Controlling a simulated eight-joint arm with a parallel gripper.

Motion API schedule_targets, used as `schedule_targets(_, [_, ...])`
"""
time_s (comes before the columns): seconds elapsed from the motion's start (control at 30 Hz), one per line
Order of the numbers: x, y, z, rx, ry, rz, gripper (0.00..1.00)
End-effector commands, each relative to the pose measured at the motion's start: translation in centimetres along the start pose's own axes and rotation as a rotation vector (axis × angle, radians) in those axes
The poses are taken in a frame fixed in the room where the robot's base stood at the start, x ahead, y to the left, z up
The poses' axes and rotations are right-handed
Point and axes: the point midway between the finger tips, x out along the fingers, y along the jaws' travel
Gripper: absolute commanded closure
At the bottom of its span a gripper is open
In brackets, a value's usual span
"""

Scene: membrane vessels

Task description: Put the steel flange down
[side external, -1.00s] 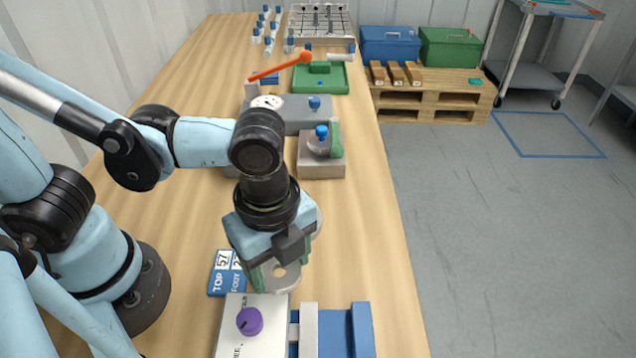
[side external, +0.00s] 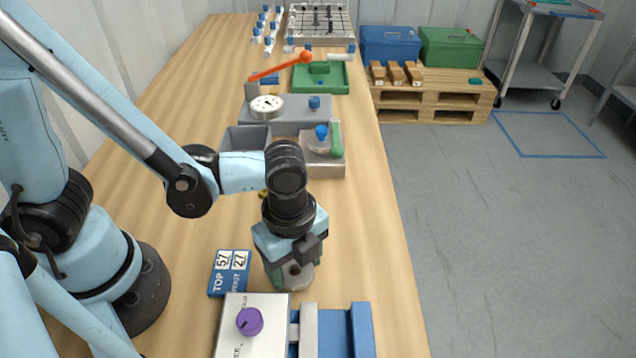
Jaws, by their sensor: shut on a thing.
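My gripper (side external: 292,274) points down over the wooden bench, just behind the white box with the purple knob. It is shut on the steel flange (side external: 297,280), a grey metal piece of which only a small part shows between and below the jaws. The gripper body hides most of the flange. I cannot tell whether the flange touches the bench (side external: 372,235) or hangs a little above it.
The white box with a purple knob (side external: 250,321) and a blue vise-like fixture (side external: 360,330) stand in front. A blue number plate (side external: 230,273) lies to the left. Behind are a grey bin (side external: 247,138) and a block with a green handle (side external: 323,168). Bench to the right is clear.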

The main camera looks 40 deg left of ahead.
Motion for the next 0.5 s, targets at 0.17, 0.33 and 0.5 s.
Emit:
schedule_targets(0.17, [-0.01, 0.01, 0.0, 0.0, 0.0, 0.0, 0.77])
schedule_targets(0.33, [0.29, 0.0, -0.01, 0.0, 0.0, 0.0, 0.77])
schedule_targets(0.5, [0.26, 0.01, 0.0, 0.0, 0.0, 0.0, 0.12])
